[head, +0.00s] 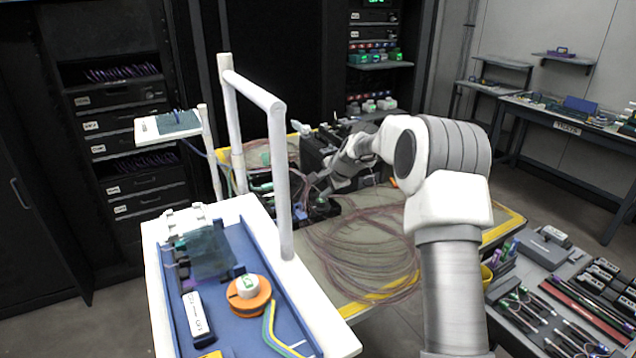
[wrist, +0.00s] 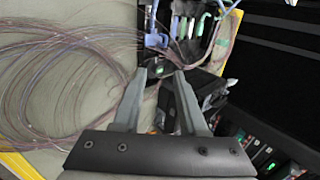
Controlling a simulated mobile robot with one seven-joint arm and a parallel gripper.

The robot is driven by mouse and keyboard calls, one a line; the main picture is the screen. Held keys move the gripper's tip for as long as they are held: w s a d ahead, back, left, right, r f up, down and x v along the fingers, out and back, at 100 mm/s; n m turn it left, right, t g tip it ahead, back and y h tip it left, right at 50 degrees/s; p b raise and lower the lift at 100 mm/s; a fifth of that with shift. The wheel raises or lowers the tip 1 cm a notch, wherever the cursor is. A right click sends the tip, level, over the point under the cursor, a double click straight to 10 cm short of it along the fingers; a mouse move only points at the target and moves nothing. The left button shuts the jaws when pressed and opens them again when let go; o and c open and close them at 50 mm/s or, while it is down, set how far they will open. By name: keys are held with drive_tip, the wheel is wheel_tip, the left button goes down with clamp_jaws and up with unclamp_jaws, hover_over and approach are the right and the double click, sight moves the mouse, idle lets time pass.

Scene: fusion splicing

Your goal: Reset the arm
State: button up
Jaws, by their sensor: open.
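My arm reaches over the work table (head: 345,265) in the head view, bent at the elbow. My gripper (head: 315,190) is at its far end, low beside a black device (head: 322,210) on the table. In the wrist view my gripper (wrist: 160,72) has its two grey fingers apart, with nothing held between them. A dark part of the device lies just beyond the fingertips. Whether the fingertips touch it I cannot tell.
Loose coiled fibres (head: 365,250) spread over the table and show in the wrist view (wrist: 60,85). A white-framed cart (head: 325,335) with a blue tray stands at left. A tool bench (head: 560,300) is at right. Server racks (head: 120,130) stand behind.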

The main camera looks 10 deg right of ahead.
drive_tip(key=s+a+r+n+g+h+p, duration=0.15)
drive_tip(key=s+r+n, duration=0.25)
drive_tip(key=s+r, duration=0.55)
drive_tip(key=s+a+r+n+b, duration=0.1)
drive_tip(key=s+a+r+n, duration=0.25)
drive_tip(key=s+r, duration=0.6)
drive_tip(key=s+f+n, duration=0.2)
drive_tip(key=s+n, duration=0.1)
drive_tip(key=s, duration=1.2)
drive_tip(key=s+d+f+n+h+p, duration=0.1)
drive_tip(key=s+n, duration=0.3)
drive_tip(key=s, duration=1.1)
drive_tip(key=shift+s+d+f+g+p, duration=0.3)
drive_tip(key=shift+s+f+g, duration=0.05)
drive_tip(key=shift+f+g, duration=0.1)
